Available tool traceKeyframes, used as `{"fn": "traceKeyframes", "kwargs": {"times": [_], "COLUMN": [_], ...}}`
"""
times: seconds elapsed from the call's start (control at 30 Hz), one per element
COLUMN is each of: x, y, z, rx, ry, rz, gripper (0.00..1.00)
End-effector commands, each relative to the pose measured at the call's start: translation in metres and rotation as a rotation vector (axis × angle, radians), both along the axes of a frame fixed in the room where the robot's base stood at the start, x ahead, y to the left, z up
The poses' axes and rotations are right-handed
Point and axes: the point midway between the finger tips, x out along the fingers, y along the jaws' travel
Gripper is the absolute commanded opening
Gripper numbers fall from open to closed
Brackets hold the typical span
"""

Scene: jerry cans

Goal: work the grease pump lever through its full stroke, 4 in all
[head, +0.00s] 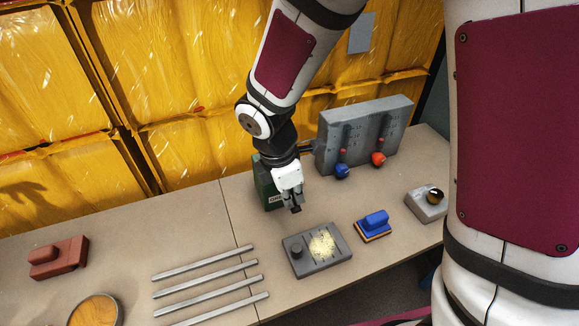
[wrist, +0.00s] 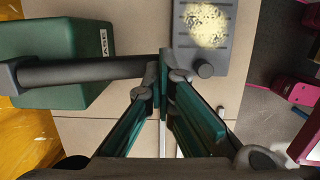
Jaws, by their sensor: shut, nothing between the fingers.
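The grease pump looks like a green box (head: 263,186) with a label, partly hidden behind my gripper in the head view. In the wrist view the green box (wrist: 62,48) is at the upper left. A thick dark lever (wrist: 85,73) crosses in front of it and runs right, its end at my fingertips. In the head view I cannot make the lever out behind my arm. My gripper (head: 295,208) points down beside the box, and its fingers (wrist: 165,82) are shut and empty at the lever's end. I cannot tell whether they touch it.
A grey panel with a knob (head: 318,262) lies in front of my gripper. A grey upright board (head: 350,130) with blue and red knobs stands behind right. A blue-handled block (head: 374,223), a grey block (head: 424,207), metal bars (head: 205,275) and a red block (head: 58,258) lie around.

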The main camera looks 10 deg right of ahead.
Motion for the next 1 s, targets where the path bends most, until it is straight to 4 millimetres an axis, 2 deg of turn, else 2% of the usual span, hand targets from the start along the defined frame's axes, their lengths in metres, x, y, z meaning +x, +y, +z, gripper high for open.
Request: {"fn": "traceKeyframes", "kwargs": {"times": [0.57,0.77,1.0], "x": [-0.005,-0.012,-0.023], "y": [0.0,0.006,0.016], "z": [-0.002,0.017,0.054], "rx": [-0.002,-0.001,0.002], "ry": [0.011,0.007,-0.004], "rz": [0.0,0.0,0.0], "gripper": [0.0,0.0,0.0]}}
